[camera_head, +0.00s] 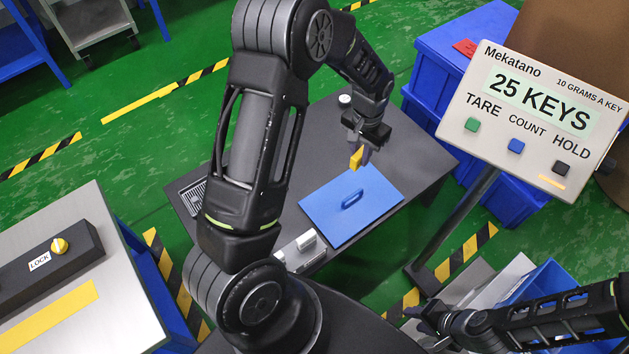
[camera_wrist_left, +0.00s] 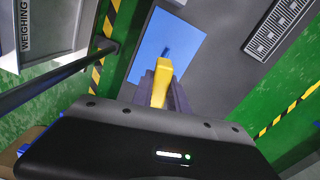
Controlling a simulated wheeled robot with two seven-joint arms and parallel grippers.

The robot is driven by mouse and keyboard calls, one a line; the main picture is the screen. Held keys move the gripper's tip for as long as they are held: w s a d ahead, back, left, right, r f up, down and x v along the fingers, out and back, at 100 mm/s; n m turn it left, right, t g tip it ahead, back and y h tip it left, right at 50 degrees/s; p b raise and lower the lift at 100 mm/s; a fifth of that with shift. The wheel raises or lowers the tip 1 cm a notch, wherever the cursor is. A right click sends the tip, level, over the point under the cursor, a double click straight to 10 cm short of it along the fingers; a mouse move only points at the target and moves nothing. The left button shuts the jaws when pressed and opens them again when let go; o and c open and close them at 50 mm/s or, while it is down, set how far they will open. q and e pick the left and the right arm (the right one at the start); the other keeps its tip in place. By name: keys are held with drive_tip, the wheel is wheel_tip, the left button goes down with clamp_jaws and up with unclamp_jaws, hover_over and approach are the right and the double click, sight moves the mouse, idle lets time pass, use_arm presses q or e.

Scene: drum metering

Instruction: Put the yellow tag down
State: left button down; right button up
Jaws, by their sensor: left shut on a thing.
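The yellow tag (camera_head: 356,160) is held between the fingers of my left gripper (camera_head: 363,155), which is shut on it. The tag is above the dark table, by the far edge of the blue panel (camera_head: 325,217) in the head view. In the left wrist view the tag (camera_wrist_left: 161,88) stands between the finger pads, with the blue panel (camera_wrist_left: 185,40) beyond it. My right gripper (camera_head: 428,320) is low at the right, near grey and blue bins. Its finger opening is too unclear to tell.
The dark table (camera_head: 415,160) has bare room right of the panel. A small white-topped round thing (camera_head: 345,99) and a slotted grille (camera_head: 193,196) are on it. A display (camera_head: 535,110) reading "25 KEYS" stands at right on a post. A LOCK box (camera_head: 45,268) is left.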

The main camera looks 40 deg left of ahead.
use_arm(q)
drive_tip(key=s+a+f+m+b, duration=0.1)
drive_tip(key=a+f+b, duration=0.8)
drive_tip(key=a, duration=0.3)
drive_tip(key=s+a+f+m+b, duration=0.1)
drive_tip(key=a+f+b, duration=0.7)
drive_tip(key=a, duration=0.4)
drive_tip(key=shift+s+f+b, duration=0.3)
drive_tip(key=shift+f+b, duration=0.05)
drive_tip(key=shift+b, duration=0.35)
wheel_tip(320, 180, down, 6)
drive_tip(key=shift+f+b, duration=0.15)
drive_tip(key=shift+b, duration=0.7)
drive_tip(key=shift+f+b, duration=0.5)
drive_tip(key=shift+f, duration=1.35)
drive_tip(key=shift+f, duration=0.15)
